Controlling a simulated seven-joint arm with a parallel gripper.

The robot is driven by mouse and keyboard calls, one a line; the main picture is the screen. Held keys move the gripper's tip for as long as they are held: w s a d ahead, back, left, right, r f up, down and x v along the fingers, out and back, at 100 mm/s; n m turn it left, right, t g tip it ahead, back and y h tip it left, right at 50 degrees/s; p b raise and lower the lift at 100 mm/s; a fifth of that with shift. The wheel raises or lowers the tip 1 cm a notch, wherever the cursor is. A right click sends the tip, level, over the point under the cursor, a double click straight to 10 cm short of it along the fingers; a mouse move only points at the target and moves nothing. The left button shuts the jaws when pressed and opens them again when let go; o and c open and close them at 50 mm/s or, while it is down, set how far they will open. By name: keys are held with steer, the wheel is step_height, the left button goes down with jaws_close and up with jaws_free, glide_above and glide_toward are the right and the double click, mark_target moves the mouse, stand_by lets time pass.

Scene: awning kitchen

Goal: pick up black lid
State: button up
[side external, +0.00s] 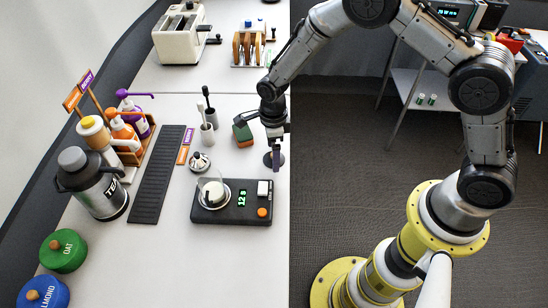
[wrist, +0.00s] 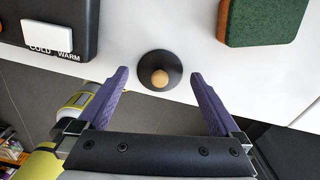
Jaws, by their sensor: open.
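The black lid (wrist: 159,62) is a round dark disc with a pale wooden knob. In the wrist view it lies on the white table close to the edge, between and just ahead of my gripper's fingertips. My gripper (wrist: 157,74) is open, its purple fingers on either side of the lid, not visibly touching it. In the side view a dark disc, which appears to be the lid (side external: 268,160), shows at the table's right edge under my gripper (side external: 277,152), partly hidden by the fingers.
A green and brown sponge (side external: 243,136) lies left of my gripper. A black scale (side external: 231,214) with a green display stands nearer the camera. A small metal tamper-like item (side external: 200,161) and white cups with brushes (side external: 207,130) stand left. The table edge drops off at right.

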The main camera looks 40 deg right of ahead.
steer(key=shift+f, duration=0.35)
steer(key=c, duration=1.2)
steer(key=shift+r, duration=0.1)
steer(key=shift+c, duration=0.2)
